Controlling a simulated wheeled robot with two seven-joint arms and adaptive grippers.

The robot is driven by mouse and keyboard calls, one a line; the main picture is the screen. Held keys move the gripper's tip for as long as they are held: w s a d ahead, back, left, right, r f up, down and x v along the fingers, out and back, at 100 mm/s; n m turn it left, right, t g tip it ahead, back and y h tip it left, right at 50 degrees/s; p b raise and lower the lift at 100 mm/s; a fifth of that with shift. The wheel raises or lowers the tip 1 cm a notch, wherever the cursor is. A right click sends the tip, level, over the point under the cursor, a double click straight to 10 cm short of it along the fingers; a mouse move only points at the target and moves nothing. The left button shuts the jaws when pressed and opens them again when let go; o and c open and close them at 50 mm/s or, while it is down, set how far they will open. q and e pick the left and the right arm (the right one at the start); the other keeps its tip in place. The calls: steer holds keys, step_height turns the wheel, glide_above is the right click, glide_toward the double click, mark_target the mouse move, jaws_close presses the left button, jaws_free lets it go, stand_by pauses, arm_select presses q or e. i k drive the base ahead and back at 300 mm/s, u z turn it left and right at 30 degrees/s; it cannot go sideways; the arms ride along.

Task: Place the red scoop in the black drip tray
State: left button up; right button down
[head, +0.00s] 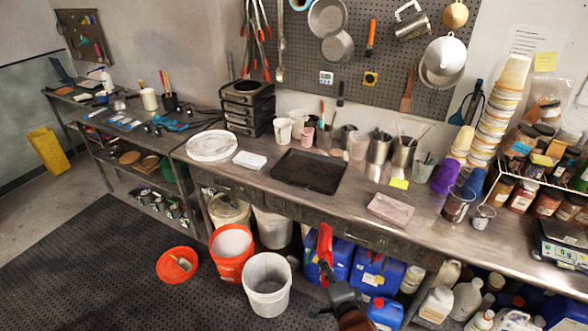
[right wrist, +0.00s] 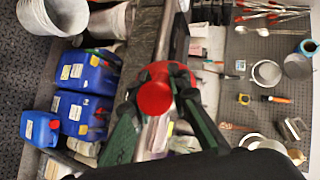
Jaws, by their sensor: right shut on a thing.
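The red scoop (head: 325,244) stands roughly upright in my right gripper (head: 331,277), in front of the bench's front edge. In the right wrist view the scoop (right wrist: 155,96) shows between the two fingers, its round red end facing the camera. My right gripper is shut on it. The black drip tray (head: 309,172) lies flat on the bench top, beyond and above the scoop in the head view. The part of the tray that shows is empty. My left gripper is not in view.
White cups (head: 283,130) stand behind the tray, a white round lid (head: 212,146) lies to its left and a pinkish block (head: 390,210) to its right. Blue jugs (head: 377,270) and a white bucket (head: 267,285) stand below the bench edge.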

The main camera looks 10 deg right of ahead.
mark_target(310, 178)
steer(key=u, duration=0.55)
steer(key=i, duration=1.65)
steer(key=z, duration=0.9)
steer(key=i, duration=0.6)
steer(key=z, duration=0.6)
